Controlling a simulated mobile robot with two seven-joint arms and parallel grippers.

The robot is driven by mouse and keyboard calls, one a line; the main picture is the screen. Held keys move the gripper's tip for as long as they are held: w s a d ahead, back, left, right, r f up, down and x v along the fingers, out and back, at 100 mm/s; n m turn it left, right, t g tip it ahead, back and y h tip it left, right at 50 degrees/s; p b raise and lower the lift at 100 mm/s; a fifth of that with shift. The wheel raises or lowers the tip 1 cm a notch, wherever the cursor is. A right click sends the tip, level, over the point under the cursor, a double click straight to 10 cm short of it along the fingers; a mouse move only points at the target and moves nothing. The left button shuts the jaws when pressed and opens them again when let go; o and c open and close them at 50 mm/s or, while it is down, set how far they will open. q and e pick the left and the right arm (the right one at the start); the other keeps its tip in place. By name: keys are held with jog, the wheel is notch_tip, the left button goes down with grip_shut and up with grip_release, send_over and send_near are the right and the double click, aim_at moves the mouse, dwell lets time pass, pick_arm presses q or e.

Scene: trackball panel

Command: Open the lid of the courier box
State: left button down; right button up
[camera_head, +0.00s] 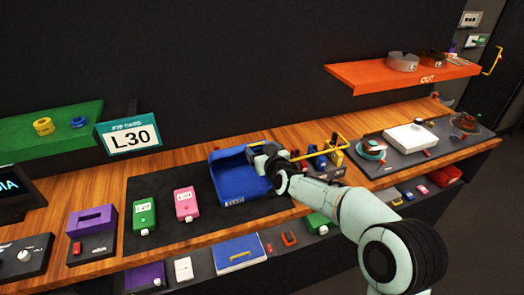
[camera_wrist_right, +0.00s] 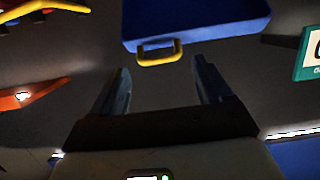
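The blue courier box (camera_head: 232,190) stands on the dark mat at the middle of the bench, a small label on its front. Its lid (camera_head: 228,158) looks raised and tilted up at the back, with the hollow inner side showing. The yellow handle (camera_head: 257,144) is at the lid's upper edge, also in the right wrist view (camera_wrist_right: 158,52). My right gripper (camera_head: 262,163) is at the box's right side, partly hiding it. In the wrist view its fingers (camera_wrist_right: 162,80) are apart and empty, with the handle just beyond them, not gripped. My left gripper is not in view.
Green (camera_head: 144,216) and pink (camera_head: 186,204) boxes stand left of the courier box. A rack with yellow and blue parts (camera_head: 322,157) is close on its right. An orange shelf (camera_head: 395,75) hangs at upper right. A lower ledge holds a blue panel with yellow handle (camera_head: 240,253).

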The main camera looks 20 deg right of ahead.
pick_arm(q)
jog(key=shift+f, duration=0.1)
pick_arm(e)
jog(key=v, duration=1.3)
jog(key=shift+s, duration=0.2)
